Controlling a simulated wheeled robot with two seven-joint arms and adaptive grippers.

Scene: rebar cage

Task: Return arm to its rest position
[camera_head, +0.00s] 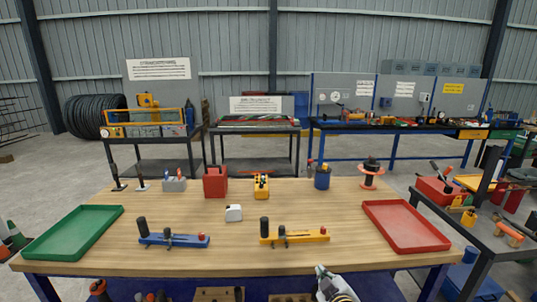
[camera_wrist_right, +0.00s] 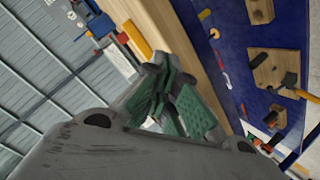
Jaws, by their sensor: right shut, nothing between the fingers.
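My right gripper (camera_head: 322,271) shows at the bottom edge of the head view, just in front of the workbench (camera_head: 190,262). In the right wrist view the green-padded fingers of my right gripper (camera_wrist_right: 166,98) are shut and hold nothing. The bench edge (camera_wrist_right: 190,35) runs past the fingers there. The rest of my right arm is mostly cut off below the head view. My left gripper is not in either view.
On the bench are a green tray (camera_head: 50,246), a red tray (camera_head: 405,235), a blue fixture (camera_head: 185,241) and a yellow fixture (camera_head: 308,236). Tools lie on the blue lower shelf (camera_wrist_right: 235,60). A grey side table (camera_head: 455,230) stands at the right.

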